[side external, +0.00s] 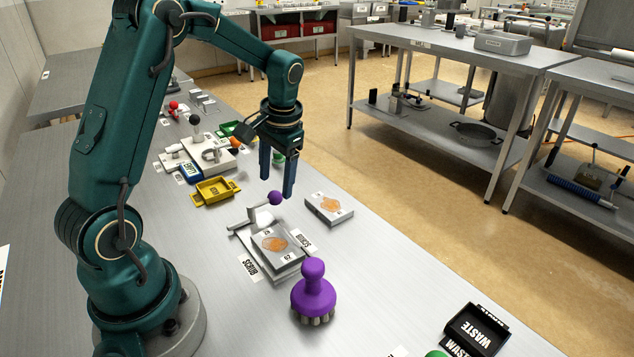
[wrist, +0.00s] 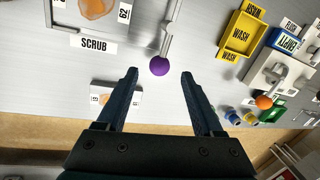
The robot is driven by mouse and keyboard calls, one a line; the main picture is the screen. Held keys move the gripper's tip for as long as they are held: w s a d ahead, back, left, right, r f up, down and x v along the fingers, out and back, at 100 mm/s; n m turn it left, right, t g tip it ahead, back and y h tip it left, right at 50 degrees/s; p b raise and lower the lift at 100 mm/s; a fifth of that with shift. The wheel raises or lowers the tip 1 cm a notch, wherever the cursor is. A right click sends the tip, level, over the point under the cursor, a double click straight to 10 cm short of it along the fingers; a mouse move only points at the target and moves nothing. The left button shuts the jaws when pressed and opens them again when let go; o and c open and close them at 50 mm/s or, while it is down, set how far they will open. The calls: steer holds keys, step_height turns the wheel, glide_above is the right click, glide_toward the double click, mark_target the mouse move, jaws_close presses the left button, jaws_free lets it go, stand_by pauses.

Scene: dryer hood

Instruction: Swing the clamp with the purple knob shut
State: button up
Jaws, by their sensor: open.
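The clamp's purple knob (side external: 275,197) is a small ball at the end of a grey metal arm (side external: 259,210), beside a block with an orange patch (side external: 275,241). In the wrist view the purple knob (wrist: 159,66) lies just beyond and between my fingertips, on the grey clamp arm (wrist: 172,30). My gripper (side external: 277,192) points down, open and empty, close to the knob. In the wrist view my gripper (wrist: 159,76) has its two fingers wide apart, with the knob not between the pads as far as I can tell. The clamp arm stands out from the block.
A purple brush (side external: 313,293) stands in front of the block. A second patched block (side external: 329,208) lies to the right. A yellow wash tray (side external: 215,190) and white fixtures with red, black and orange knobs lie behind. A black waste bin (side external: 475,329) is at front right.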

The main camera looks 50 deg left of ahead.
mark_target(275, 193)
steer(key=shift+s+a+f, duration=0.1)
steer(key=shift+a+f, duration=0.05)
steer(key=shift+f, duration=0.85)
steer(key=shift+a+f, duration=0.15)
steer(key=shift+f, duration=0.8)
jaws_close()
